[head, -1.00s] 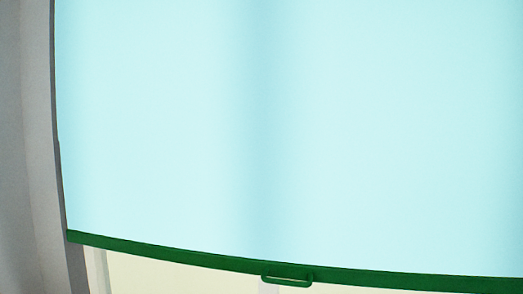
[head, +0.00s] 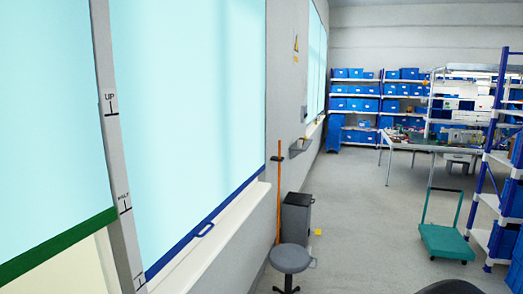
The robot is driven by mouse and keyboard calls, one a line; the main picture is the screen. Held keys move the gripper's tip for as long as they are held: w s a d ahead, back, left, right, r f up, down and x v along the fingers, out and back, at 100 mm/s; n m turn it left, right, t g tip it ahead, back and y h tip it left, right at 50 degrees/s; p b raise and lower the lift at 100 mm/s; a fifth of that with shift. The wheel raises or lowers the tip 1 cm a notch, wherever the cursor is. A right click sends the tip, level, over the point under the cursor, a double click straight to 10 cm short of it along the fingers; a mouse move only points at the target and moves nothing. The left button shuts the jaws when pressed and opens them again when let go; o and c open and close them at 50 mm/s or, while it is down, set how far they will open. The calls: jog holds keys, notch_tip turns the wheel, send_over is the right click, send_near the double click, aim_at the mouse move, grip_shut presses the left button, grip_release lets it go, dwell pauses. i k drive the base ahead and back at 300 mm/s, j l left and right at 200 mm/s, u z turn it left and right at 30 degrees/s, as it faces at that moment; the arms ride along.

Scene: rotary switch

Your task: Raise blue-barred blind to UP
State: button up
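The blue-barred blind (head: 195,110) is a pale cyan sheet left of centre in the head view. Its blue bottom bar (head: 180,248) hangs low, near the window sill, with a small blue handle (head: 205,230) on it. A grey post (head: 103,60) left of this blind carries an UP mark (head: 110,103), a mark that seems to read HALF (head: 124,203), and a lower mark whose text I cannot read. The bar's left end is beside that lower mark. My gripper is not in view.
A green-barred blind (head: 45,120) hangs at far left, its bar near the middle mark. A grey stool (head: 290,258), dark bin (head: 297,218) and orange pole (head: 279,200) stand along the wall. A green cart (head: 447,242) is at right.

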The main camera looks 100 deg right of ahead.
aim_at(188, 158)
jog(key=z, duration=3.25)
jog(key=u, duration=0.2)
jog(key=i+l+u, duration=0.2)
jog(key=l+u, duration=0.25)
jog(key=l, duration=0.2)
jog(key=i+l+u, duration=0.1)
jog(key=l+u, duration=0.35)
jog(key=l, duration=0.2)
jog(key=l+u, duration=0.45)
jog(key=l, duration=0.8)
jog(key=k+l, duration=0.15)
jog(key=l, duration=0.4)
